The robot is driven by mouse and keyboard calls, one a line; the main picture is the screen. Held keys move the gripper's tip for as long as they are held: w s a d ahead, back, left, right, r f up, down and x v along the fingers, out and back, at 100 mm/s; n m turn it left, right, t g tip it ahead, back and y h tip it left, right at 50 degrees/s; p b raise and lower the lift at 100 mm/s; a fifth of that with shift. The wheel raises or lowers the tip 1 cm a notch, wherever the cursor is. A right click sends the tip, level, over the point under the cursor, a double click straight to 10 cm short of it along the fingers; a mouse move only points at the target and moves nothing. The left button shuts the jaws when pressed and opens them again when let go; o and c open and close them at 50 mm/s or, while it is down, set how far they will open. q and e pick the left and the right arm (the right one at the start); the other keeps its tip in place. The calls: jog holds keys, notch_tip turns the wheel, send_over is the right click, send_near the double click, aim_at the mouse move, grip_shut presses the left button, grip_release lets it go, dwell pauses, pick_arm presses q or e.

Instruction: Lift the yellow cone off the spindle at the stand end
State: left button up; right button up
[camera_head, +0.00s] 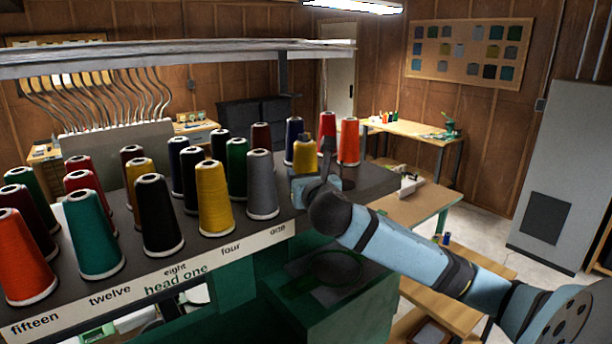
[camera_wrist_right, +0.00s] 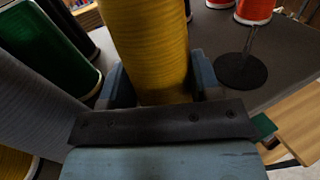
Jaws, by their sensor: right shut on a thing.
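The yellow cone (camera_head: 304,157) is at the right end of the thread stand (camera_head: 365,182), among other cones. My right gripper (camera_head: 312,180) is shut on it, low on its side. In the right wrist view the yellow cone (camera_wrist_right: 146,45) fills the space between the two blue fingers of the right gripper (camera_wrist_right: 158,85). The cone's base is hidden behind the gripper, so I cannot tell whether it touches the stand. A bare thin spindle on a round black base (camera_wrist_right: 243,72) stands to its right. My left gripper is out of view.
A grey cone (camera_head: 262,185) and a green cone (camera_head: 237,168) stand left of the gripper. An orange cone (camera_head: 348,141) and a red cone (camera_head: 327,128) stand behind it. Another yellow cone (camera_head: 214,200) is at the front row. A rail (camera_head: 180,58) runs above the stand.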

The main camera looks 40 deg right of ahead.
notch_tip(320, 180, up, 20)
jog(key=shift+b, duration=0.3)
dwell(0.5)
jog(key=shift+r+p, duration=0.3)
jog(key=shift+r, duration=1.65)
